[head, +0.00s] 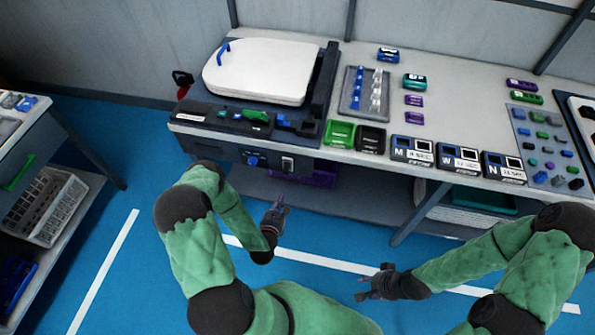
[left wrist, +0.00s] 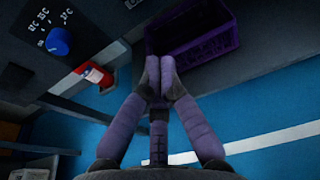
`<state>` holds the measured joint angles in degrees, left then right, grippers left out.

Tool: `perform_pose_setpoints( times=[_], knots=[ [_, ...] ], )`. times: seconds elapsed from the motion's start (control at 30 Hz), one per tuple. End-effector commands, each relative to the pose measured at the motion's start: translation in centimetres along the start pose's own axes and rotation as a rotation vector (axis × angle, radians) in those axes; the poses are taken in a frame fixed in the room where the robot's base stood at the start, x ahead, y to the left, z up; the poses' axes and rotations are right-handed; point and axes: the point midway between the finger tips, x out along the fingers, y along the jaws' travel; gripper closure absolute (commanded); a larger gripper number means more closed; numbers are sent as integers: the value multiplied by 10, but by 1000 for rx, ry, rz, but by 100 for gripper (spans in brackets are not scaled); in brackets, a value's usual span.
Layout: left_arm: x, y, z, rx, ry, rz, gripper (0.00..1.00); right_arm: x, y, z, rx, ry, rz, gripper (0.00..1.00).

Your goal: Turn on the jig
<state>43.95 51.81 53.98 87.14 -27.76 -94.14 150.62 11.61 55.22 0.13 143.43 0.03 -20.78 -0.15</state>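The jig is a dark bench unit with a closed white lid (head: 262,72) at the table's left end. The switch position is too small to tell. The knob also shows in the left wrist view (left wrist: 58,41), with temperature-like marks beside it. My left gripper (head: 279,207) is below and in front of this panel, apart from it. In the left wrist view its fingertips (left wrist: 160,76) meet with nothing between them. My right gripper (head: 368,284) is low over the floor at centre right; its finger opening is unclear.
A purple bin (left wrist: 190,38) sits below the panel, beyond my left fingertips. Green (head: 340,134) and black (head: 370,139) trays and several labelled boxes (head: 412,150) line the table's front edge. A side cart (head: 45,190) stands at left. Blue floor lies clear between.

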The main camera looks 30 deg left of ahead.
Motion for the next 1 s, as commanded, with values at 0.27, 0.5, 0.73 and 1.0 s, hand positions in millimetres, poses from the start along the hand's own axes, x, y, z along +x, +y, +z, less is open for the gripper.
perform_pose_setpoints(
  times=[0.27,0.5,0.73,1.0],
  knots=[
    [-3,5,5,-70,-31,17,100,-3,-1,0,0,-1,0,60],
    [-2,5,5,-67,-30,16,100,-2,-1,0,0,-1,0,60],
    [18,5,5,-65,-32,14,100,3,1,0,0,-1,0,60],
    [68,6,5,-65,-32,15,100,15,5,0,0,0,0,60]
  ],
)
